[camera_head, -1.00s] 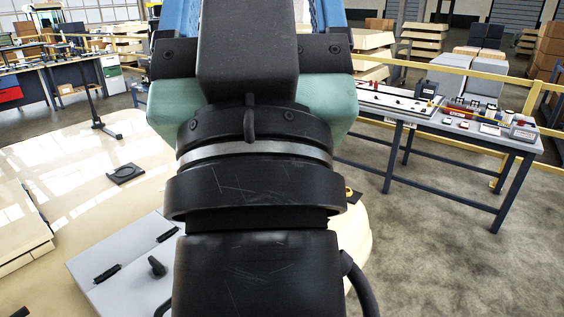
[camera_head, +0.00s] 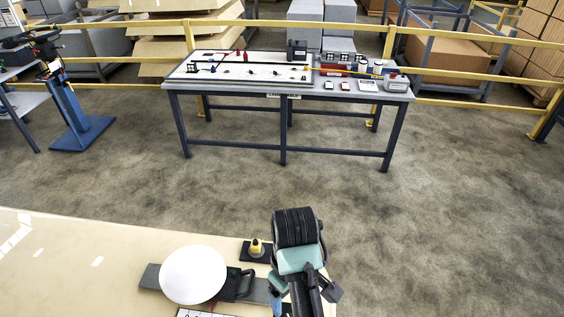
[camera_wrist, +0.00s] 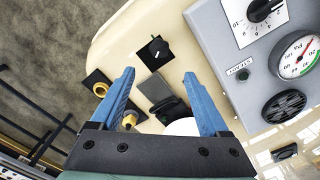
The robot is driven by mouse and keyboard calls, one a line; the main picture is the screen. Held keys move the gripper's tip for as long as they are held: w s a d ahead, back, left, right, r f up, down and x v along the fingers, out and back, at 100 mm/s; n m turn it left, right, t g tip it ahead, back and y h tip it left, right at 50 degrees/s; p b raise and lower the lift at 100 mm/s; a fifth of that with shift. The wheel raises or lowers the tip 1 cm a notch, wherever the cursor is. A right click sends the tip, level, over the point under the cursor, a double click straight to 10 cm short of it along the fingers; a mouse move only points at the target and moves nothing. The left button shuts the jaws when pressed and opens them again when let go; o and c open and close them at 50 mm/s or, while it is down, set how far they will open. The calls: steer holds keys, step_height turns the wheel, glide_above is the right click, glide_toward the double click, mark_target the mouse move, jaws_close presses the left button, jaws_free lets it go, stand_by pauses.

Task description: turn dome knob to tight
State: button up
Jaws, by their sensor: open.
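A white dome (camera_head: 193,274) sits on a grey bar (camera_head: 151,277) on the cream surface in the head view, with a dark green-black handle (camera_head: 238,284) at its right. A white edge (camera_wrist: 183,127) shows in the wrist view by my right finger. My gripper (camera_wrist: 160,88) has its two blue fingers spread with nothing between the tips. A black knob (camera_wrist: 157,47) on a black square plate lies beyond the tips. I cannot tell which of these is the dome knob, and no tight mark is readable.
A yellow knob (camera_head: 257,247) stands on a black plate right of the dome. In the wrist view a grey panel (camera_wrist: 247,75) with dial and gauge lies at the right, brass-coloured knobs (camera_wrist: 100,90) at the left. A workbench (camera_head: 285,88) stands across open floor.

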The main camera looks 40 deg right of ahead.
step_height(320, 180, down, 12)
steer(key=shift+s+f, duration=0.1)
steer(key=shift+f, duration=0.1)
stand_by(0.4)
jaws_close()
